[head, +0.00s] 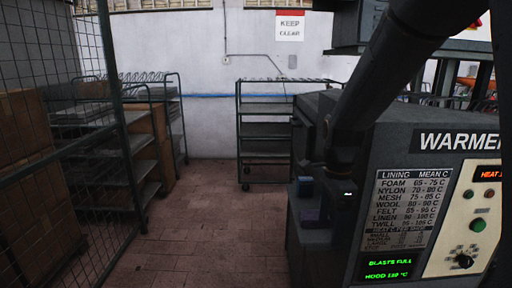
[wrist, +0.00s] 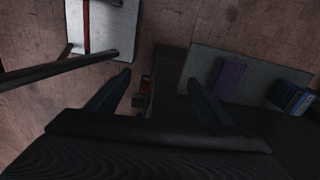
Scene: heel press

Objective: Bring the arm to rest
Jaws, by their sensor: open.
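My arm (head: 385,75) comes down from the top right in the head view, in front of the warmer. Its end is dark against the machine there, and the jaws are hard to make out. In the wrist view my gripper (wrist: 158,78) has its two fingers spread apart, with nothing held between them. In the head view the ledge is beside the warmer, below my arm's end.
The warmer (head: 450,140), with a lining chart (head: 412,205) and lit green text, fills the right. Wire mesh (head: 80,160), shelves and cartons (head: 22,140) stand at left. A rack (head: 265,132) stands at the back. The tiled floor (head: 215,220) between is clear.

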